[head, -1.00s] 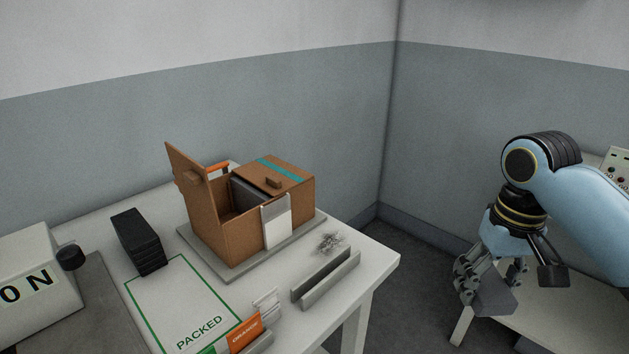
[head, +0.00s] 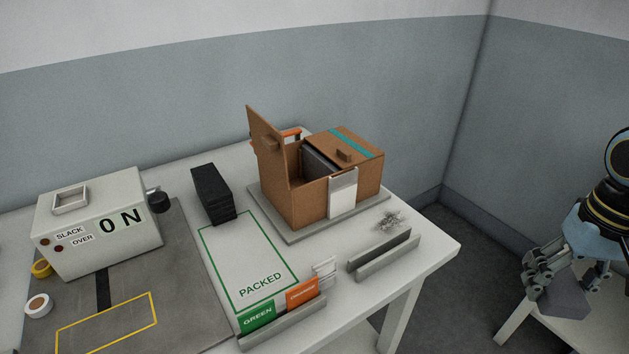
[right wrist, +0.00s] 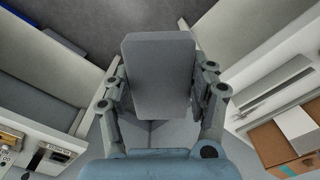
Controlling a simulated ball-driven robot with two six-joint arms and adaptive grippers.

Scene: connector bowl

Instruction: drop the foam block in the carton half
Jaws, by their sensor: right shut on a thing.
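My right gripper (head: 560,284) is shut on a grey foam block (head: 568,300) at the right of the head view. In the right wrist view the block (right wrist: 159,75) sits between both fingers. The brown carton (head: 308,205) stands on the left table, far left of the gripper. Its left half is open on top, with a flap standing up; its right half is covered and has a teal stripe. The carton also shows at the lower right of the right wrist view (right wrist: 270,143). My left gripper is not in view.
The carton stands on a grey base plate (head: 291,238). A grey slotted rail (head: 383,257), a black stack (head: 213,193), a green-edged PACKED area (head: 250,262) and a labelled box (head: 100,225) share the table. A floor gap separates it from another white table (head: 540,335).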

